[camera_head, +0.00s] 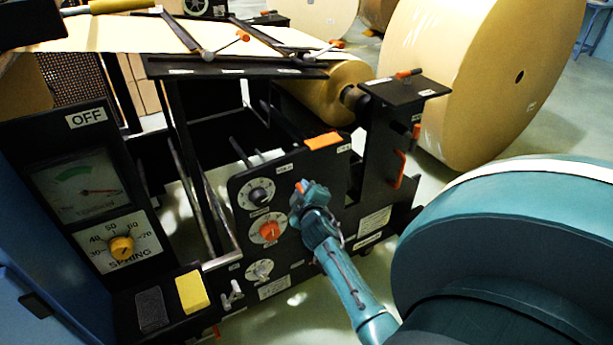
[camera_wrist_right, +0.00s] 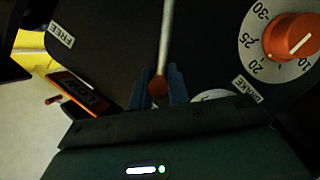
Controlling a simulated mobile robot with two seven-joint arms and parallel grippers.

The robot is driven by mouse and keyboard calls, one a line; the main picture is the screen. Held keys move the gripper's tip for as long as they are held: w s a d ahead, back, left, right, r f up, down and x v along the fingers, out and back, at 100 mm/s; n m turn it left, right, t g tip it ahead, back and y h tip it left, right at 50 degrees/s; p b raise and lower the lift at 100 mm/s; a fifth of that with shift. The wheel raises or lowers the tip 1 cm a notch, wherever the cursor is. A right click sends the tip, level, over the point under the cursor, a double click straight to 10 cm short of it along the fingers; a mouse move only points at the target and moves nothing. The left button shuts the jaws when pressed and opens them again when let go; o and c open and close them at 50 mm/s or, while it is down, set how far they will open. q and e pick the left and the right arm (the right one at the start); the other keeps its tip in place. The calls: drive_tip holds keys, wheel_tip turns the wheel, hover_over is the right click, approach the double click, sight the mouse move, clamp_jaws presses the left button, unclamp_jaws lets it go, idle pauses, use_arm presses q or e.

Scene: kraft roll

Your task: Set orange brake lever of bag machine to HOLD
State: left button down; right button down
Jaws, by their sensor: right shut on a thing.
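The orange brake lever shows in the right wrist view as a pale rod with an orange knob (camera_wrist_right: 159,87). My right gripper (camera_wrist_right: 159,92) is shut on this knob, one blue finger on each side. The rod runs from the knob to the top of that view. A FREE label (camera_wrist_right: 61,34) is to its left; I see no HOLD label. In the head view my right gripper (camera_head: 301,192) is at the black panel (camera_head: 237,192) of the bag machine, to the upper right of the orange dial (camera_head: 270,230), and hides the lever. My left gripper is not in view.
The panel also carries a black knob (camera_head: 258,196) and a white knob (camera_head: 261,269). An orange block (camera_head: 324,141) sits on its top edge. A big kraft roll (camera_head: 490,80) stands behind at right. A control box with a yellow knob (camera_head: 122,247) is at left.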

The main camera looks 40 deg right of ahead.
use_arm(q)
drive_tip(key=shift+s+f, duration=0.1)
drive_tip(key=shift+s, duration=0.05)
use_arm(e)
drive_tip(key=shift+s+a+f, duration=0.1)
drive_tip(key=shift+a+f, duration=0.05)
drive_tip(key=shift+f, duration=0.25)
drive_tip(key=c, duration=1.7)
unclamp_jaws()
drive_tip(key=o, duration=0.4)
drive_tip(key=shift+r, duration=0.15)
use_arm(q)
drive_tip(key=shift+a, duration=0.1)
